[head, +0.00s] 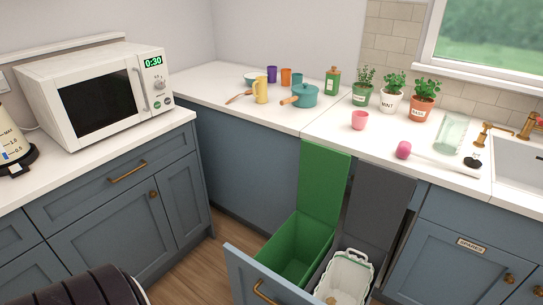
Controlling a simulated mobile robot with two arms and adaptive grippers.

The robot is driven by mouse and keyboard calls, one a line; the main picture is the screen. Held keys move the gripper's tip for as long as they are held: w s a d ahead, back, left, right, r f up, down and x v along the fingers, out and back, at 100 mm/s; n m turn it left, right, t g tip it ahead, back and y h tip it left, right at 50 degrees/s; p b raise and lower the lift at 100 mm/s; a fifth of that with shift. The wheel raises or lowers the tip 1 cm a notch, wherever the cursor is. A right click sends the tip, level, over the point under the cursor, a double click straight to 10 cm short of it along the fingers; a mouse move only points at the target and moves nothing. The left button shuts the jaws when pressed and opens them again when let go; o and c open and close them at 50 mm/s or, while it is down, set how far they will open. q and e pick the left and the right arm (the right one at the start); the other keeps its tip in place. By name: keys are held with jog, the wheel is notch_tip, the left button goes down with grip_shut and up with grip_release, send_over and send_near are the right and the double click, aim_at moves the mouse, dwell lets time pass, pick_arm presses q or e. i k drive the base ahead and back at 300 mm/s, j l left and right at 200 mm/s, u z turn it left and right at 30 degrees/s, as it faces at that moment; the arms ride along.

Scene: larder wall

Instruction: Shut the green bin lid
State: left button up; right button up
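The green bin (293,252) stands in a pulled-out drawer at the lower middle of the head view. Its green lid (325,182) is open and stands upright at the back of the bin, its top close to the counter edge. The inside of the bin looks empty as far as I can see. Neither of my grippers shows in the head view.
Beside it is a grey bin with its grey lid (376,207) raised and a white basket (343,279) in it. The drawer front (262,281) juts over the floor. Pots, cups and a pan (305,95) stand on the counter. A microwave (95,92) is at left.

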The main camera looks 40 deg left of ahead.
aim_at(324, 176)
jog(key=k+j+u, duration=0.1)
jog(key=u, duration=0.25)
jog(key=k+j+u, duration=0.2)
jog(key=u, duration=0.15)
jog(key=k+j, duration=0.05)
